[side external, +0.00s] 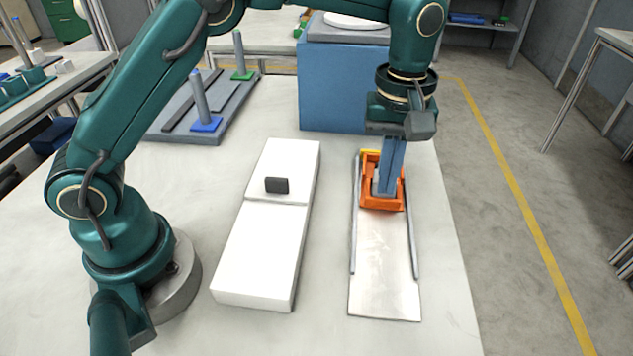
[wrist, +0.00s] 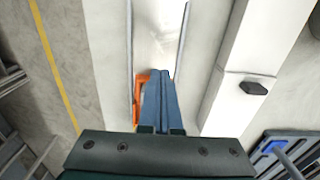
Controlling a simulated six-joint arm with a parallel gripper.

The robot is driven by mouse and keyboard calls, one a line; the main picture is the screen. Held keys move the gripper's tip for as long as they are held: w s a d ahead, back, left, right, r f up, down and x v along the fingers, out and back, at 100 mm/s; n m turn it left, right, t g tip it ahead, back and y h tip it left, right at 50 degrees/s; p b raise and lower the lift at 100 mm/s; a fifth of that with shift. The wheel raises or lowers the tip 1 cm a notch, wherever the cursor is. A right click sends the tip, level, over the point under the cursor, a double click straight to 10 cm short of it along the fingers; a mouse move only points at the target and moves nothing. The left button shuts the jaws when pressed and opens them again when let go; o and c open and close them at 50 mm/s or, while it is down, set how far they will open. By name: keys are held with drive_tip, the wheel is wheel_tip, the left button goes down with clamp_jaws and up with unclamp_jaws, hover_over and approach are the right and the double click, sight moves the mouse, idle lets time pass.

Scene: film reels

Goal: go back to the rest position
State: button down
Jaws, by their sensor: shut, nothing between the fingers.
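My gripper (side external: 384,187) points down at the far end of the metal slide (side external: 385,280), fingers closed together. Its tips are at an open-topped orange carriage (side external: 382,205) and look to be inside its frame. I cannot tell whether they touch it. In the wrist view the closed blue fingers (wrist: 168,78) cover much of the orange carriage (wrist: 138,110), whose left side shows.
Left of the slide lies a long white box (side external: 255,255) with a dark knob (side external: 276,185). A blue block (side external: 335,95) stands behind. A grey board (side external: 165,137) with upright pegs is at the back left. The front right table is clear.

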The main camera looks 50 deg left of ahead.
drive_tip(key=s+a+r+t, duration=0.2)
drive_tip(key=s+a+r, duration=0.1)
drive_tip(key=r, duration=0.3)
drive_tip(key=s+a+r+t, duration=0.2)
drive_tip(key=s+a+r, duration=0.15)
drive_tip(key=r, duration=0.35)
drive_tip(key=s+a+f+m+t, duration=0.1)
drive_tip(key=s+a+f+m, duration=0.2)
drive_tip(key=s+f+m, duration=0.4)
drive_tip(key=s+m, duration=0.2)
drive_tip(key=s, duration=0.2)
drive_tip(key=shift+t, duration=0.3)
